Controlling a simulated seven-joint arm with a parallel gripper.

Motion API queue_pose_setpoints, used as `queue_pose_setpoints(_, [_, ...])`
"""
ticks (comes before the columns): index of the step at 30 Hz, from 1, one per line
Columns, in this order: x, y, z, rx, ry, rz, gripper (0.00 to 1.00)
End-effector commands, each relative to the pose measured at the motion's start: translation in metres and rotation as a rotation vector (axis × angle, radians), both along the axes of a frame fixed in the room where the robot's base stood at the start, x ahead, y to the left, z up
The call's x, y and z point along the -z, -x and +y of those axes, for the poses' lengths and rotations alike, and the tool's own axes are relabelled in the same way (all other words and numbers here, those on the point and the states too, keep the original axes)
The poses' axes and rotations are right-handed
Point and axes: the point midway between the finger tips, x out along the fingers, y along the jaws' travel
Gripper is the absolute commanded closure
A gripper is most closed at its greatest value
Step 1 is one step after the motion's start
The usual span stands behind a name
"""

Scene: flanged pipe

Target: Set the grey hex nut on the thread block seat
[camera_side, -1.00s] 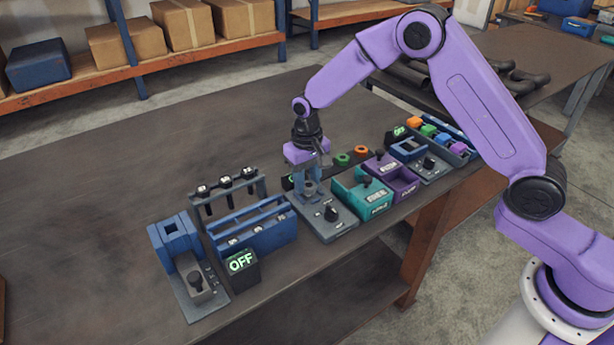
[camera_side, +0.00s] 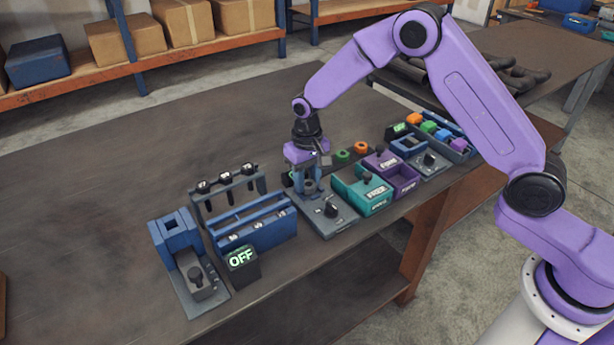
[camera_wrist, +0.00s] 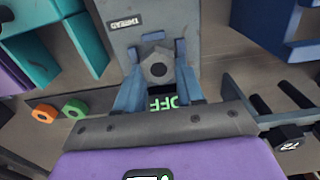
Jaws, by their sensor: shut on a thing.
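The grey hex nut (camera_wrist: 158,69) shows in the wrist view as a dark grey hexagon with a darker round centre. My gripper (camera_wrist: 158,75) has its blue fingers on either side of the nut and is shut on it. In the side view, my gripper (camera_side: 309,187) points straight down over the back part of a grey station plate, with the nut (camera_side: 310,186) low between the fingers. The thread block seat is mostly hidden under the nut and fingers. I cannot tell whether the nut rests fully on it.
The station plate (camera_side: 338,224) carries a black knob (camera_side: 331,210). A teal bin (camera_side: 362,190) and a purple bin (camera_side: 394,172) stand close on the right. A blue rack (camera_side: 255,228) stands on the left. Green (camera_side: 342,156) and orange (camera_side: 361,148) rings lie behind.

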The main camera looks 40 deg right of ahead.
Motion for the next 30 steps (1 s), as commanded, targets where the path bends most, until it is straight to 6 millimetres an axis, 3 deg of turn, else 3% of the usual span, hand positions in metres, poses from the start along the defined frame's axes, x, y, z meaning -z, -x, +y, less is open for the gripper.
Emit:
queue_pose_setpoints(8, [0.0000, -0.0001, 0.0000, 0.000, 0.000, 0.000, 0.95])
queue_pose_setpoints(9, [0.0000, -0.0001, -0.0001, 0.000, 0.000, 0.000, 0.59])
queue_pose_setpoints(12, [-0.0001, -0.0001, -0.0001, 0.000, 0.000, 0.000, 0.33])
queue_pose_setpoints(18, [-0.0001, -0.0001, -0.0001, 0.000, 0.000, 0.000, 0.33])
queue_pose_setpoints(20, [0.0001, 0.0000, -0.0002, 0.000, 0.000, 0.000, 0.13])
queue_pose_setpoints(21, [0.0001, 0.0001, -0.0002, 0.000, 0.000, 0.000, 0.11])
queue_pose_setpoints(30, [0.0001, 0.0000, -0.0002, 0.000, 0.000, 0.000, 0.11])
